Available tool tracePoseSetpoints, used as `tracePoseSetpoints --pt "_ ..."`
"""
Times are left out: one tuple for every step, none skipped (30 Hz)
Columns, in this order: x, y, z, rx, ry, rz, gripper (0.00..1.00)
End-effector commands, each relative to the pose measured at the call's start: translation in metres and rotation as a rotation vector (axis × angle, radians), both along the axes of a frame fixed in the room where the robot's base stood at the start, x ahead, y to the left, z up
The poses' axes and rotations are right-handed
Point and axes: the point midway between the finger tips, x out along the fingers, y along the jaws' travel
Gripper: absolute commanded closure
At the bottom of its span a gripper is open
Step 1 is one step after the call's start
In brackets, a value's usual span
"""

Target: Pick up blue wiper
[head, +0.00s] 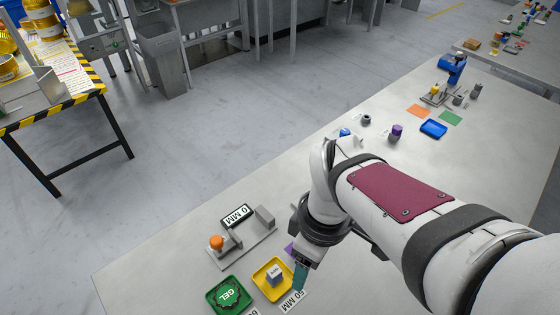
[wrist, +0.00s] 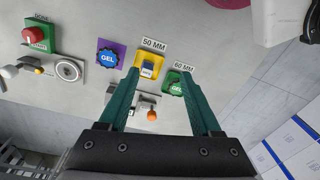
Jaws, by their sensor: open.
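A small block with a blue top and a white label, which looks like the blue wiper (wrist: 148,68), sits in the yellow tray (wrist: 157,57) under the 50 MM sign. In the head view the block (head: 274,272) looks mostly pale grey in the yellow tray (head: 258,284). My gripper (head: 300,280) is just right of that tray in the head view. In the wrist view my gripper (wrist: 160,75) has its teal fingers spread and nothing between them that it holds. The block appears near the left fingertip; I cannot tell the height gap.
A green GEL piece (head: 229,292) lies in a green tray beside the yellow one. A blue GEL piece (wrist: 108,58) lies on a purple square. A metal fixture with an orange knob (head: 216,242) stands behind the trays. A red button (wrist: 33,34) stands farther along the table.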

Motion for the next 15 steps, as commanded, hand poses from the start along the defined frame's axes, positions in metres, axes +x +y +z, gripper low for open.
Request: tracePoseSetpoints --pt "0.016 0.013 -0.007 -0.009 -0.011 0.268 0.35" --pt "0.025 0.021 -0.011 -0.013 -0.022 0.443 0.35" --pt "0.036 0.031 -0.016 -0.019 -0.033 0.651 0.35" --pt "0.043 0.038 -0.02 -0.022 -0.04 0.789 0.35" --pt "0.049 0.044 -0.024 -0.025 -0.045 0.907 0.35" --pt "0.054 0.051 -0.028 -0.03 -0.051 1.037 0.35" --pt "0.058 0.055 -0.031 -0.031 -0.054 1.112 0.35" --pt "0.061 0.059 -0.033 -0.033 -0.057 1.171 0.35" --pt "0.062 0.061 -0.036 -0.034 -0.058 1.225 0.35" --pt "0.063 0.062 -0.04 -0.035 -0.057 1.247 0.35" --pt "0.064 0.063 -0.045 -0.034 -0.057 1.261 0.35" --pt "0.063 0.063 -0.055 -0.034 -0.055 1.266 0.35" --pt "0.063 0.062 -0.063 -0.034 -0.054 1.264 0.35" --pt "0.062 0.062 -0.073 -0.033 -0.053 1.264 0.35" --pt "0.062 0.062 -0.085 -0.033 -0.052 1.262 0.35"
